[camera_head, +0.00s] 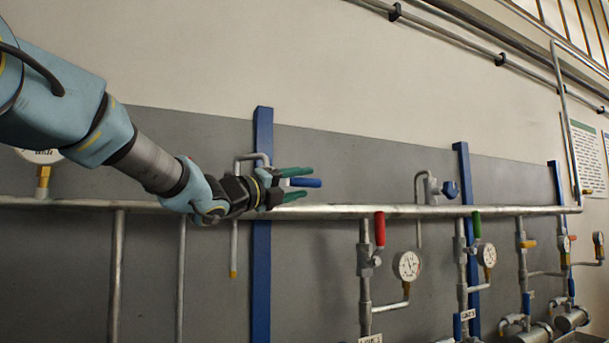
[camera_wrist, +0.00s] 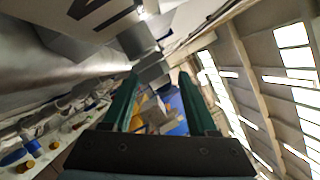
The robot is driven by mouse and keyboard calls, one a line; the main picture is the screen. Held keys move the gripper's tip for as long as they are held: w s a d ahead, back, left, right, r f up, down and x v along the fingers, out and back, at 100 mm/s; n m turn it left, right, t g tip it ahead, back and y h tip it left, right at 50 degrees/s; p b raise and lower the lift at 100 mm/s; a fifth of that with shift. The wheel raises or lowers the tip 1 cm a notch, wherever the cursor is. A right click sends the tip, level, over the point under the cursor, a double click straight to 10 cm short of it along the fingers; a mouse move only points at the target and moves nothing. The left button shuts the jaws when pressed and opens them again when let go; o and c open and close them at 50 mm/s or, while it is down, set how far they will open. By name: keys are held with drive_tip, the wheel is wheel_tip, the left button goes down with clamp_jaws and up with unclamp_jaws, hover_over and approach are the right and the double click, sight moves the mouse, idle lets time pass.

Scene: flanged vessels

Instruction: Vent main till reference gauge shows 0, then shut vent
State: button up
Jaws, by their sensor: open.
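The main is a long grey horizontal pipe (camera_head: 350,211) along the wall panel. A blue lever handle (camera_head: 305,182) shows between the fingers of my gripper (camera_head: 294,184), just above the main; its valve body is hidden behind the gripper. A thin bent pipe (camera_head: 250,157) rises beside it. My gripper is open, and I cannot tell if it touches the handle. In the wrist view the green fingers (camera_wrist: 160,105) stand apart with blurred blue and yellow shapes between them. A gauge (camera_head: 40,156) at the far left is partly covered by my arm; its reading is not legible.
Branches with a red handle (camera_head: 380,228), a green handle (camera_head: 476,224) and a yellow handle (camera_head: 528,244) hang below the main. Small gauges (camera_head: 407,265) stand beside them. A blue knob (camera_head: 450,190) sits above the main to the right. Blue posts (camera_head: 262,290) back the pipe.

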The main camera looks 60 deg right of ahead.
drive_tip(key=shift+x, duration=0.8)
drive_tip(key=shift+c, duration=0.3)
clamp_jaws()
idle(0.6)
